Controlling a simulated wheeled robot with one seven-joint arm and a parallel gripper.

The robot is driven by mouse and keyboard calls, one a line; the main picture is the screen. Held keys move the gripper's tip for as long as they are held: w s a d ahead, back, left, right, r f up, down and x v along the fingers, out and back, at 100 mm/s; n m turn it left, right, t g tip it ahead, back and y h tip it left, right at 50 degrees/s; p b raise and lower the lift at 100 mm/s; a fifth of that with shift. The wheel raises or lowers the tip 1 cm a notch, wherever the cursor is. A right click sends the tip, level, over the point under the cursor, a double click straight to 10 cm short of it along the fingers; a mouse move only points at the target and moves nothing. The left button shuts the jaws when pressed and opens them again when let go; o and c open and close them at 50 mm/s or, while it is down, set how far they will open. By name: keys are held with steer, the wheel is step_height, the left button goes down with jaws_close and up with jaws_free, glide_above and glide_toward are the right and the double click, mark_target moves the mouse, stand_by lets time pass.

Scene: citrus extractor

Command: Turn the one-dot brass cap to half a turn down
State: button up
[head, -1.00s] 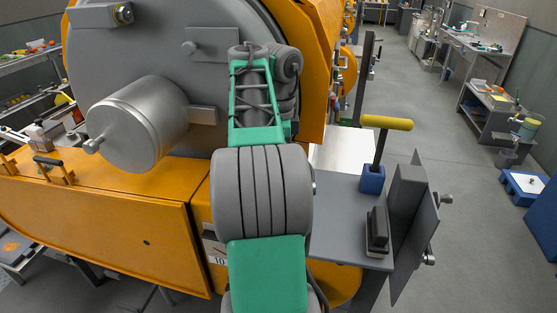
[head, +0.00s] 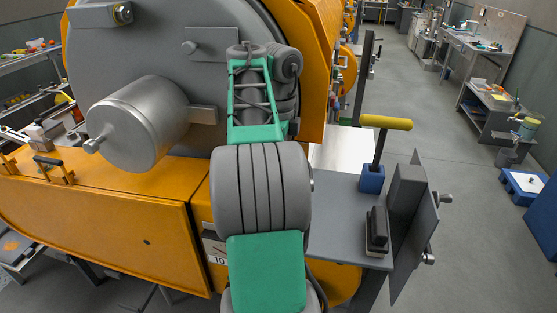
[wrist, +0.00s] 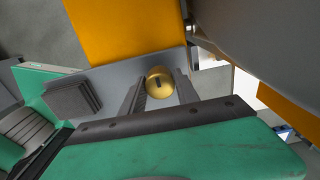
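A round brass cap (wrist: 159,84) with a dark slot-like mark on its face shows in the wrist view. I cannot make out a dot on it. My gripper (wrist: 160,88) has one finger on each side of the cap, the fingers standing apart. I cannot tell whether they touch it or only surround it. In the head view my arm hides the gripper and this cap.
A grey drum (head: 137,125) juts from the disc. At right, a grey shelf (head: 335,230) holds a yellow-handled tool (head: 386,122) and a dark block (head: 377,230). The aisle floor (head: 430,110) is clear.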

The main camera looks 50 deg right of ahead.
steer(key=o, duration=0.4)
step_height(320, 180, up, 7)
steer(key=p, duration=0.6)
steer(key=shift+r+p, duration=0.3)
steer(key=shift+r, duration=0.15)
steer(key=shift+a, duration=0.1)
